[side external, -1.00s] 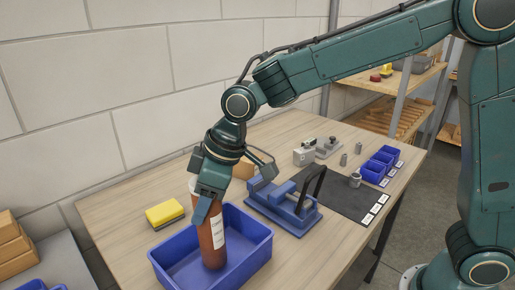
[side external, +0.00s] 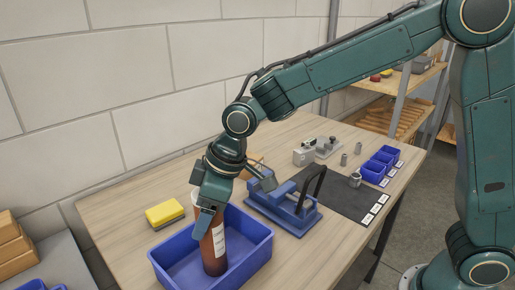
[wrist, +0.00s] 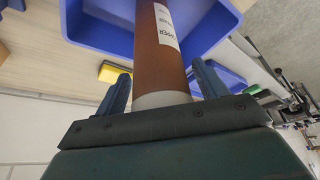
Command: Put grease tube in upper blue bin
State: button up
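The grease tube (side external: 212,250) is a reddish-brown cylinder with a white label and a pale end. It stands nearly upright, slightly tilted, inside the large blue bin (side external: 254,255) on the wooden table. Whether the tube's lower end touches the bin floor is hard to tell.
A yellow sponge-like block (side external: 165,213) lies left of the bin. A blue vise (side external: 285,208) stands close to its right. Another blue bin (side external: 42,286) is at the lower left.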

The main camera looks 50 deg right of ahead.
jog(key=shift+r, duration=0.1)
jog(key=v, duration=1.2)
jog(key=shift+r, duration=0.1)
dwell(0.5)
jog(key=s+d+f+m+t+h, duration=0.2)
jog(key=s+d+m, duration=0.7)
jog(key=s+d, duration=1.1)
jog(key=shift+f+h, duration=0.3)
jog(key=shift+h, duration=0.3)
